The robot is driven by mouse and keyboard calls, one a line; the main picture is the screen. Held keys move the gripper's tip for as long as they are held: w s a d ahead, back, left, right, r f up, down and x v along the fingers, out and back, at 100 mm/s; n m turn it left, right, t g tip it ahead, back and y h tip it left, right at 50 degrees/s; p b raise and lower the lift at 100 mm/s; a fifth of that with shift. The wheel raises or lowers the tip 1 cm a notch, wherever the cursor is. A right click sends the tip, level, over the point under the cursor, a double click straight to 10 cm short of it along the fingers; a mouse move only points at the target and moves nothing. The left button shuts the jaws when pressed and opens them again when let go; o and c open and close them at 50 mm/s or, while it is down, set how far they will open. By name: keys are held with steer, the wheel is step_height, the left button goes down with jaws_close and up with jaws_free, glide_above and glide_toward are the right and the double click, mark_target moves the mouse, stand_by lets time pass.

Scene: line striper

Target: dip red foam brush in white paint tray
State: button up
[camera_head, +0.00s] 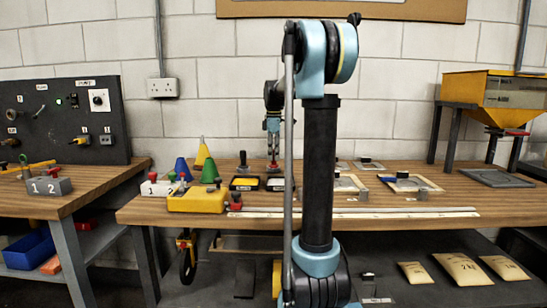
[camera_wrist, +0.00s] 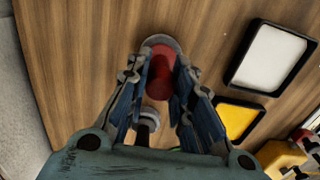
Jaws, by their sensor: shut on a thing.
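The red foam brush (camera_wrist: 160,75) is between my gripper's fingers (camera_wrist: 163,85) in the wrist view, with a grey rounded rim at its far end. My gripper (camera_head: 272,150) is shut on the brush and holds it above the bench in the head view, where its red part (camera_head: 272,166) shows small. The white paint tray (camera_wrist: 269,58), dark-rimmed and filled with white, lies to the right of the brush in the wrist view. The brush is apart from the tray in that view. In the head view my arm partly covers the tray area.
A yellow paint tray (camera_wrist: 238,121) lies beside the white one. A yellow machine (camera_head: 196,200) and coloured cones (camera_head: 209,174) stand left of the trays. Stencil plates (camera_head: 411,184) and a yellow hopper (camera_head: 497,97) are at the right. Wood around the brush is mostly bare.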

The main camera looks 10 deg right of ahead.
steer(key=shift+r, duration=1.55)
